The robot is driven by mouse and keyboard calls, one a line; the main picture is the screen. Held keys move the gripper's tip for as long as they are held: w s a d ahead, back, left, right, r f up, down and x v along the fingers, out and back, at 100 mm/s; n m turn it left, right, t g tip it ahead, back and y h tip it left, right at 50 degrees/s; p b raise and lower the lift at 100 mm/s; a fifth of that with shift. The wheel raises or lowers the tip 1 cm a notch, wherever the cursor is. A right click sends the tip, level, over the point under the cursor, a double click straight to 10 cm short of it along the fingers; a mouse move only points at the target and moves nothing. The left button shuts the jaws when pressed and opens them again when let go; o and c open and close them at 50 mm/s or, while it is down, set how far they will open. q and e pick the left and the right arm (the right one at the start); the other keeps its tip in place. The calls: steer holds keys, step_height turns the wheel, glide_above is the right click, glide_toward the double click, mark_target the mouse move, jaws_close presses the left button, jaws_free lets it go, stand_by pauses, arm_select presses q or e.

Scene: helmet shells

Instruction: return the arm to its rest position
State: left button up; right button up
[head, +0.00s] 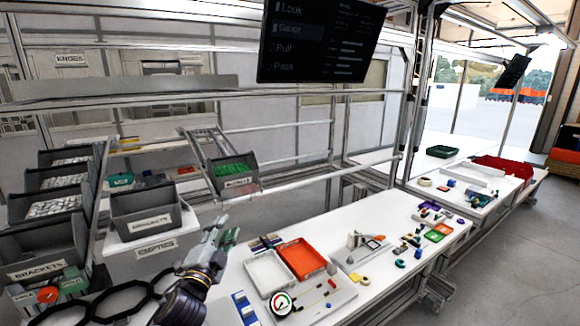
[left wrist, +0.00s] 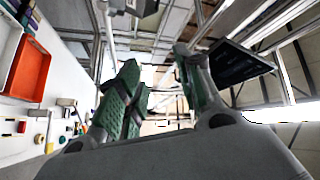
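My left gripper (head: 226,237) shows in the head view, its grey and dark arm coming in from the lower left. It is raised over the near left end of the white bench (head: 345,308), left of the white tray. In the left wrist view its two fingers with green pads (left wrist: 158,85) stand apart, with nothing between them. The gripper is open and empty. My right arm and right gripper are in neither view.
A white tray (head: 268,272) and an orange tray (head: 301,258) lie on the bench beside a dial gauge (head: 282,303). A bin of green parts (head: 232,172) sits on the rack behind. Black rings (head: 121,301) are at lower left. A dark screen (head: 318,42) hangs above.

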arm_select(q)
steer(key=s+a+f+n+g+y, duration=0.2)
steer(key=s+a+f+n+g, duration=0.25)
steer(key=f, duration=0.55)
steer(key=s+a+f+n+g+y, duration=0.1)
steer(key=s+f+n+g+y, duration=0.1)
steer(key=s+f+n+g, duration=0.45)
steer(key=s+d+f+n+g+h, duration=0.1)
steer(key=s+f+g, duration=0.2)
steer(key=s+f, duration=0.55)
steer(key=s+f+g, duration=0.2)
steer(key=s+f, duration=0.3)
steer(key=s, duration=0.6)
step_height(320, 180, down, 32)
steer(key=s+g, duration=0.2)
steer(key=s+a+f, duration=0.2)
steer(key=s+f, duration=0.8)
steer(key=s, duration=0.1)
steer(key=s+a+f, duration=0.1)
steer(key=s+f, duration=0.9)
steer(key=s, duration=0.1)
steer(key=shift+s+a+f+g, duration=0.3)
steer(key=shift+a+g, duration=0.1)
